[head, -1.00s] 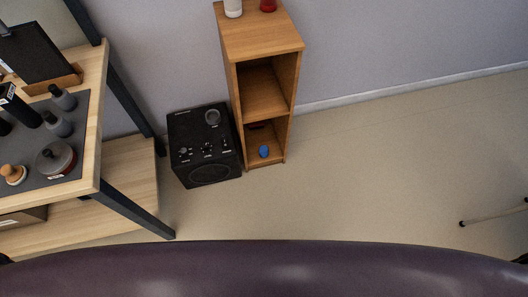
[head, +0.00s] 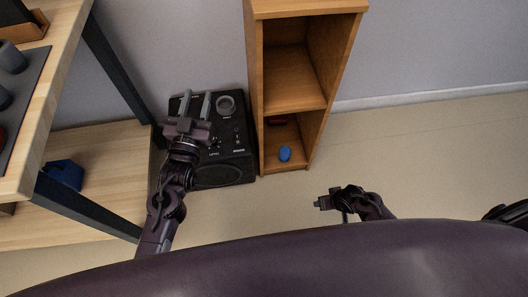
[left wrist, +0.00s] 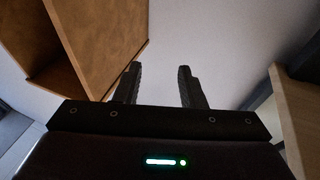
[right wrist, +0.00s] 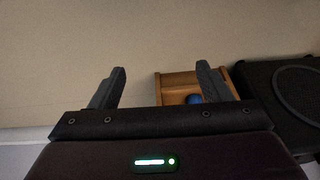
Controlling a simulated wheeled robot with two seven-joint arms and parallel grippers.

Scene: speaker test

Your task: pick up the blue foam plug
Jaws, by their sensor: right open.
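The blue foam plug (head: 285,154) sits on the bottom shelf of the narrow wooden shelf unit (head: 292,80), near its front edge. It also shows in the right wrist view (right wrist: 194,98), partly behind a finger. My left gripper (head: 194,104) is over the black speaker, left of the shelf unit; its fingers are apart and empty, as the left wrist view (left wrist: 159,70) shows. My right gripper (head: 319,203) is low over the floor, in front and to the right of the plug. Its fingers are apart and empty in the right wrist view (right wrist: 160,72).
The black speaker (head: 222,172) stands on the floor against the shelf unit's left side. A workbench (head: 62,80) with a lower shelf holding a dark blue object (head: 63,174) is at the left. A dark red item (head: 277,121) lies deeper in the plug's compartment. The floor (head: 430,165) at right is clear.

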